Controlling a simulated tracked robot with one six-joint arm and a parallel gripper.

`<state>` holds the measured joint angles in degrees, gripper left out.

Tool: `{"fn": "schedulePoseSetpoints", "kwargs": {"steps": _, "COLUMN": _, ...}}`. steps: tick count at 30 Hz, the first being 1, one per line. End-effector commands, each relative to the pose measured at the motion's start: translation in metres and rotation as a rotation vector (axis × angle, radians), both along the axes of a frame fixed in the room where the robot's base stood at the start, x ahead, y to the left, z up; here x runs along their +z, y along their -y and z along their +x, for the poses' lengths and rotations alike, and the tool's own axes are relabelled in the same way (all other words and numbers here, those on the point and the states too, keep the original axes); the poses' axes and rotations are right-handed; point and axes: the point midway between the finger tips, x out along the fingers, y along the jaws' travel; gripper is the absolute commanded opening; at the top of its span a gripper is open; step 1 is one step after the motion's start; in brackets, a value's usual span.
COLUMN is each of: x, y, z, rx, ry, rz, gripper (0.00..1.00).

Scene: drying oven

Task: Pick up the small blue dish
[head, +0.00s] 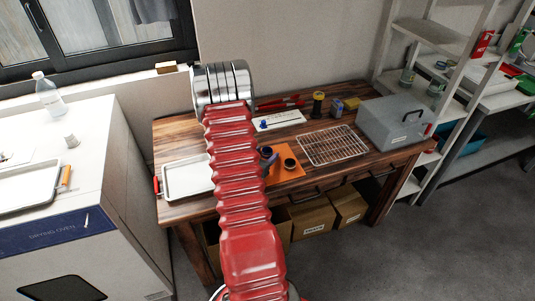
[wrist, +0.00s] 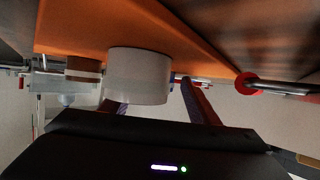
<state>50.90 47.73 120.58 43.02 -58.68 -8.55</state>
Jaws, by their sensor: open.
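A small blue item (head: 263,124), perhaps the dish, sits at the white board on the wooden table; its shape is too small to tell. My gripper shows only in part in the head view, as a purplish finger at the orange mat (head: 297,174). In the upside-down wrist view my gripper (wrist: 153,92) is open. A pale grey round vessel (wrist: 138,76) on the mat hides its left fingertip; I cannot tell whether it stands between the fingers. No blue dish is clear there.
A dark-topped cup (head: 289,163) stands on the mat, with a brownish cup (wrist: 82,68) in the wrist view. A white tray (head: 187,178) is left, a wire rack (head: 333,146) and grey box (head: 393,122) right. The white board (head: 279,119) lies behind.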

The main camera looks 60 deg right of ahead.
Motion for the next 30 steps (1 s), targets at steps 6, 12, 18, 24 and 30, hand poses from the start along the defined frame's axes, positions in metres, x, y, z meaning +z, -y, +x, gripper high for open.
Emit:
{"fn": "schedulePoseSetpoints", "kwargs": {"steps": 6, "x": -0.0001, "y": -0.0003, "z": 0.0002, "rx": 0.0, "ry": -0.001, "rz": 0.0, "gripper": 0.55}}
{"fn": "schedulePoseSetpoints", "kwargs": {"steps": 12, "x": 0.0, "y": -0.0004, "z": 0.0002, "rx": 0.0, "ry": -0.001, "rz": 0.0, "gripper": 0.55}}
{"fn": "schedulePoseSetpoints", "kwargs": {"steps": 18, "x": 0.0, "y": -0.0005, "z": 0.0003, "rx": 0.0, "ry": -0.001, "rz": 0.0, "gripper": 0.47}}
{"fn": "schedulePoseSetpoints", "kwargs": {"steps": 24, "x": 0.0, "y": -0.0005, "z": 0.0004, "rx": 0.0, "ry": -0.001, "rz": 0.0, "gripper": 0.33}}
{"fn": "schedulePoseSetpoints", "kwargs": {"steps": 30, "x": 0.0, "y": -0.0007, "z": 0.0004, "rx": 0.001, "ry": -0.001, "rz": 0.0, "gripper": 0.18}}
